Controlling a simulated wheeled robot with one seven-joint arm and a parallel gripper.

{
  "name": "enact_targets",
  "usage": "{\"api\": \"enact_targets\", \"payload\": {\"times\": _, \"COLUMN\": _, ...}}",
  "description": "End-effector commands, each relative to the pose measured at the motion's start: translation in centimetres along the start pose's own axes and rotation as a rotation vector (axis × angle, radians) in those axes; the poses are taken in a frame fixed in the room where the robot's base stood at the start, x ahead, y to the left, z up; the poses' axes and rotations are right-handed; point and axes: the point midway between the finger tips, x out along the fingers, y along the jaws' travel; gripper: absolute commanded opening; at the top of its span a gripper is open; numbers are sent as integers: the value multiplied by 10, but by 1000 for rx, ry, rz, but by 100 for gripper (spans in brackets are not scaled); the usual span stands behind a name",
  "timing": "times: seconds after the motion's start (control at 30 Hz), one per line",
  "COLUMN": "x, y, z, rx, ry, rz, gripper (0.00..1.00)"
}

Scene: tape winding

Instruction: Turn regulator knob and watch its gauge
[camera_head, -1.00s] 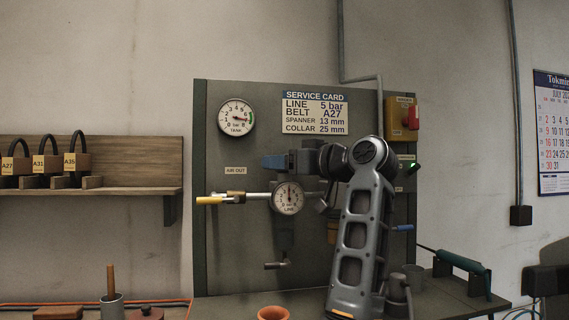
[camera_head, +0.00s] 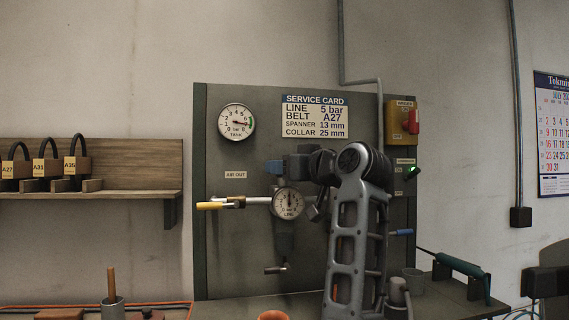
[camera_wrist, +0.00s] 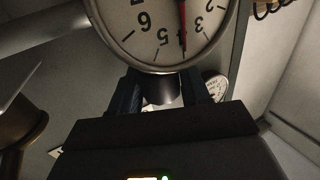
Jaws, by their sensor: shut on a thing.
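The line gauge (camera_head: 288,202) is a white round dial on the grey panel; its needle points nearly straight up. It fills the top of the wrist view (camera_wrist: 150,25) upside down, with its red needle close to the 4. My gripper (camera_head: 275,167) is just above this gauge, its blue fingers partly visible. In the wrist view my gripper (camera_wrist: 162,90) is shut on the dark regulator knob (camera_wrist: 161,88), with one finger on each side. The knob is mostly hidden in the head view. The service card (camera_head: 315,116) reads LINE 5 bar.
The tank gauge (camera_head: 236,121) is at the panel's upper left. A red switch on a yellow box (camera_head: 413,121) is at upper right. My arm covers the panel's right-centre.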

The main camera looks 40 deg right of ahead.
Motion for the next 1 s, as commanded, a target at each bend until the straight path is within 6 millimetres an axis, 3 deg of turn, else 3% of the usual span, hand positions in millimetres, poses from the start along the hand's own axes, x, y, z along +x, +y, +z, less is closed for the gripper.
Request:
{"api": "enact_targets", "payload": {"times": 0.4, "x": 1, "y": -1, "z": 0, "rx": -1, "ry": -4, "rz": 275, "gripper": 16}}
{"api": "enact_targets", "payload": {"times": 0.87, "x": 0, "y": 0, "z": 1, "rx": -1, "ry": 0, "rz": 314, "gripper": 16}}
{"api": "enact_targets", "payload": {"times": 0.9, "x": 0, "y": 0, "z": 1, "rx": -1, "ry": 0, "rz": 314, "gripper": 50}}
{"api": "enact_targets", "payload": {"times": 1.0, "x": 0, "y": 0, "z": 1, "rx": -1, "ry": 0, "rz": 314, "gripper": 60}}
